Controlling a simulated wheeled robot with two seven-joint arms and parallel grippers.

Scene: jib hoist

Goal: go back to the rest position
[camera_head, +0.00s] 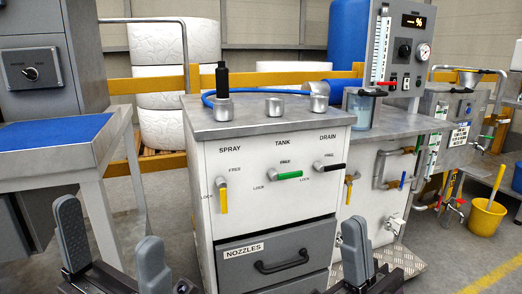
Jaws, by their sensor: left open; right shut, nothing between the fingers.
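My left gripper (110,232) is at the bottom left, its two grey fingers pointing up and wide apart, with nothing between them. It is in front of the blue-topped table and left of the cabinet. My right gripper (356,232) is at the bottom, right of the drawers, its fingers together and empty. Both appear clear of the white cabinet (262,205). The cabinet front carries a yellow SPRAY handle (224,196), a green TANK handle (289,175) and a black DRAIN handle (334,167). The yellow one hangs down; the other two lie roughly level.
A grey NOZZLES drawer (300,250) is below the handles. A blue-topped table (50,133) stands at the left. A black nozzle (222,78) with a blue hose is on the cabinet top. A yellow bucket (487,216) stands on open floor at the right.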

